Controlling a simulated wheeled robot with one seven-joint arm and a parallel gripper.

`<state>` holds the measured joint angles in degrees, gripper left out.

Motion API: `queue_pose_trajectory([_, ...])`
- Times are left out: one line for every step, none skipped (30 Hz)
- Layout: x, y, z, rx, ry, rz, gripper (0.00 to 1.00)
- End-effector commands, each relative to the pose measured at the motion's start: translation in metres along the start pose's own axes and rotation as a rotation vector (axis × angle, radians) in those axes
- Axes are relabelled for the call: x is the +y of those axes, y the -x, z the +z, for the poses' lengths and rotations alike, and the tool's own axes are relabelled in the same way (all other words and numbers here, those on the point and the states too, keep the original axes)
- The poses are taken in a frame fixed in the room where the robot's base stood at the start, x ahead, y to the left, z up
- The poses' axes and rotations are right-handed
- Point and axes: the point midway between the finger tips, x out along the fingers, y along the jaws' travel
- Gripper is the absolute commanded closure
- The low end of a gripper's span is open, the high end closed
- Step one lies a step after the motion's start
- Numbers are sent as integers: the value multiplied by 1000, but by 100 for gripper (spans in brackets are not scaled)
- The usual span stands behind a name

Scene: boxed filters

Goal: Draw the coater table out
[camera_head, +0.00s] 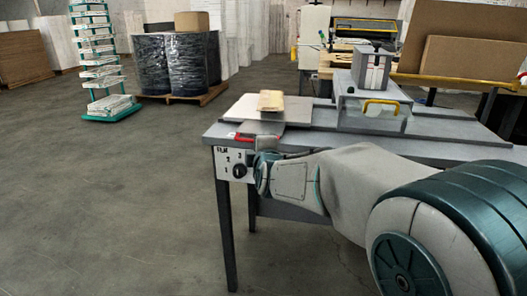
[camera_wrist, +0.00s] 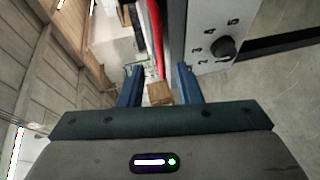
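The coater table, a light flat plate (camera_head: 247,107), lies at the left end of the grey coater bench (camera_head: 330,143). A tan block (camera_head: 270,101) rests on it. A red handle (camera_head: 245,137) shows at the plate's near edge; it also shows as a long red bar in the wrist view (camera_wrist: 156,35). My gripper (camera_head: 265,143) is at this end of the bench, close beside the handle. In the wrist view its two blue fingers (camera_wrist: 160,76) are apart, with the red bar reaching into the gap between them. I cannot tell whether either finger touches it.
A white panel with a numbered black dial (camera_head: 238,170) is on the bench's left end, close to my gripper. A coater housing with a yellow handle (camera_head: 381,106) stands on the bench. Open floor (camera_head: 110,200) lies left; wrapped drums (camera_head: 178,62) stand farther back.

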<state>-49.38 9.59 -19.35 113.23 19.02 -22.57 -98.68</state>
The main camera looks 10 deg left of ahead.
Motion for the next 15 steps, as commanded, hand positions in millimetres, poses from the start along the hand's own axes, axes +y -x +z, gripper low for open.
queue_pose_trajectory([3, 12, -1, 2, -1, -1, 69])
queue_pose_trajectory([4, 18, -1, 2, -1, 1, 69])
queue_pose_trajectory([4, 26, -1, 2, -2, 0, 69])
queue_pose_trajectory([4, 31, -1, 2, -2, 0, 69])
queue_pose_trajectory([3, 36, -1, 2, -1, 0, 69])
queue_pose_trajectory([3, 42, -1, 2, -1, 0, 69])
queue_pose_trajectory([3, 46, -1, 2, -1, 1, 69])
queue_pose_trajectory([2, 50, -1, 2, -1, -1, 69])
queue_pose_trajectory([2, 54, -1, 3, -1, 0, 69])
queue_pose_trajectory([2, 57, -1, 3, -1, 0, 69])
queue_pose_trajectory([2, 60, -1, 2, 0, 0, 69])
queue_pose_trajectory([1, 62, -1, 2, 0, 0, 69])
queue_pose_trajectory([1, 63, -1, 1, 0, 1, 69])
queue_pose_trajectory([1, 65, -1, 1, 1, 1, 69])
queue_pose_trajectory([1, 66, 0, 1, 1, 1, 69])
